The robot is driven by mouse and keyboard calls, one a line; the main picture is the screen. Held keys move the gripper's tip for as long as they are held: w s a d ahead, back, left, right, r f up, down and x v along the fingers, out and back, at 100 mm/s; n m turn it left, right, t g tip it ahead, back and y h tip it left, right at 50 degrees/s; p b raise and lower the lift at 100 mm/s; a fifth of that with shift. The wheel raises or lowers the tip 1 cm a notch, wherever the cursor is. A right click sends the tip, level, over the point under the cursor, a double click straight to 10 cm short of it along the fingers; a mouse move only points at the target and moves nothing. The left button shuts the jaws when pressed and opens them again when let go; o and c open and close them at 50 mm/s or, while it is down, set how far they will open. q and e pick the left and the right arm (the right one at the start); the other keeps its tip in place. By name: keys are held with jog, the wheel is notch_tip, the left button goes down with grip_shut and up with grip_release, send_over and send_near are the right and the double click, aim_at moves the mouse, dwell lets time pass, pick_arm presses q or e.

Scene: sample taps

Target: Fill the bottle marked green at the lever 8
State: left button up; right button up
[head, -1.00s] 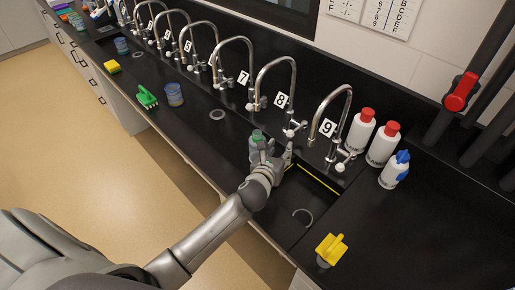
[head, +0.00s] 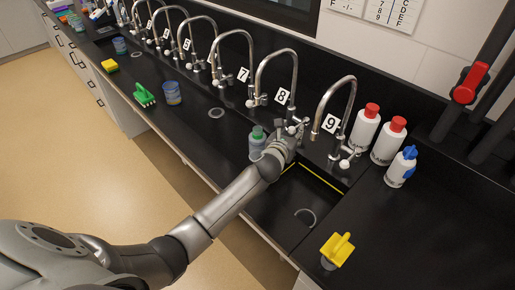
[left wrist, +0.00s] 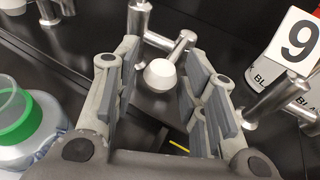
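The bottle with a green collar (head: 257,143) stands upright on the black counter, below the spout end of tap 8 (head: 292,75). It also shows at the left edge of the left wrist view (left wrist: 20,130), apart from the fingers. My left gripper (head: 289,135) is at the base of tap 8, right of the bottle. In the left wrist view its fingers are spread, with the white-knobbed lever (left wrist: 160,75) showing between and beyond them. I cannot tell whether they touch it. My right gripper is not in view.
Tap 9 (head: 335,105) stands close to the right. A sink (head: 285,212) lies in front of it. Two red-capped bottles (head: 365,127) and a blue-topped one stand at the right. A blue cup (head: 172,94) and green brush (head: 144,95) are to the left.

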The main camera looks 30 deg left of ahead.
pick_arm(q)
jog(key=shift+w, duration=0.2)
jog(key=shift+s+d, duration=0.1)
jog(key=shift+d, duration=2.15)
jog(key=shift+a, duration=0.1)
dwell(2.3)
jog(key=a+p, duration=0.1)
jog(key=a, duration=0.2)
jog(key=shift+s+a, duration=0.1)
dwell(1.8)
